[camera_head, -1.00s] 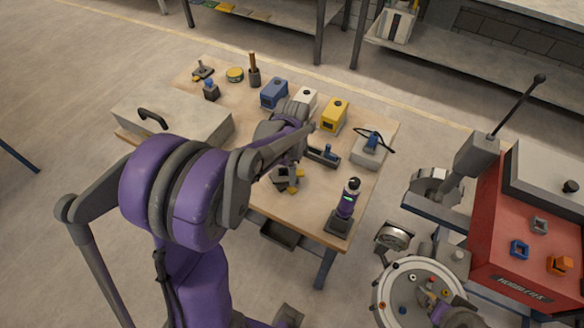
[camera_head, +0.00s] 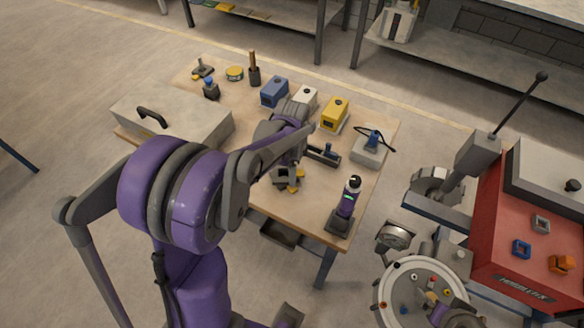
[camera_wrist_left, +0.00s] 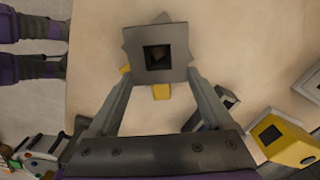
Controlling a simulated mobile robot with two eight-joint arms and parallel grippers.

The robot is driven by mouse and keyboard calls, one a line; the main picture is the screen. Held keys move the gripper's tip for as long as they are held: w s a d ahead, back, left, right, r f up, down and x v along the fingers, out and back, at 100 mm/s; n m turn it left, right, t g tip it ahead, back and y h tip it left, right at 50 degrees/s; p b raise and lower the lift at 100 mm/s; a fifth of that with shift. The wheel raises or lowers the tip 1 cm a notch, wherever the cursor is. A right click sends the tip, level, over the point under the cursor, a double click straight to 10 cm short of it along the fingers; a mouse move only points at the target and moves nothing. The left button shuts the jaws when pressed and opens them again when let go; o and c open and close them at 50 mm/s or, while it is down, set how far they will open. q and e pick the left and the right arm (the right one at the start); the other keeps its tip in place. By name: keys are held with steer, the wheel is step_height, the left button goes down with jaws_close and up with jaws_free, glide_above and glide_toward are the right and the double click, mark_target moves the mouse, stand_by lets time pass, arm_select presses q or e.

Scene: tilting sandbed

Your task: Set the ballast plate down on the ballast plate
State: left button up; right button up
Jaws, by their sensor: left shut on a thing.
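My left gripper (camera_wrist_left: 158,72) is shut on a grey square ballast plate (camera_wrist_left: 176,71) with a dark square hole in its middle. In the left wrist view a second grey plate (camera_wrist_left: 170,19) shows under the held one, turned to it, with only its corners visible. Yellow pieces (camera_wrist_left: 161,92) stick out beside and below it. The held plate hides most of the lower one, so I cannot tell whether the two touch. In the head view my left gripper (camera_head: 288,170) is over the front middle of the wooden table, largely covered by my arm.
On the table (camera_head: 310,205) stand a purple bottle-like tool (camera_head: 346,200), a yellow box (camera_head: 334,114), a blue box (camera_head: 274,92), a white box (camera_head: 305,98) and a grey block with a cable (camera_head: 370,148). A large grey case (camera_head: 190,125) is at left. A red machine (camera_head: 530,230) stands right.

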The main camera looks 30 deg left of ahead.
arm_select(q)
steer(key=shift+f, duration=0.2)
arm_select(e)
steer(key=shift+s+f, duration=0.1)
steer(key=shift+f, duration=0.15)
arm_select(q)
steer(key=o, duration=1.2)
steer(key=shift+c, duration=0.2)
steer(key=shift+r, duration=0.1)
steer(key=shift+w+r+p, duration=0.1)
steer(key=shift+r+p, duration=1.75)
steer(key=shift+r, duration=2.1)
arm_select(e)
steer(key=r, duration=0.1)
steer(key=w+r, duration=0.1)
steer(key=r, duration=0.1)
steer(key=w+r, duration=0.1)
steer(key=r, duration=0.1)
steer(key=shift+w+r, duration=0.1)
steer(key=shift+r, duration=0.15)
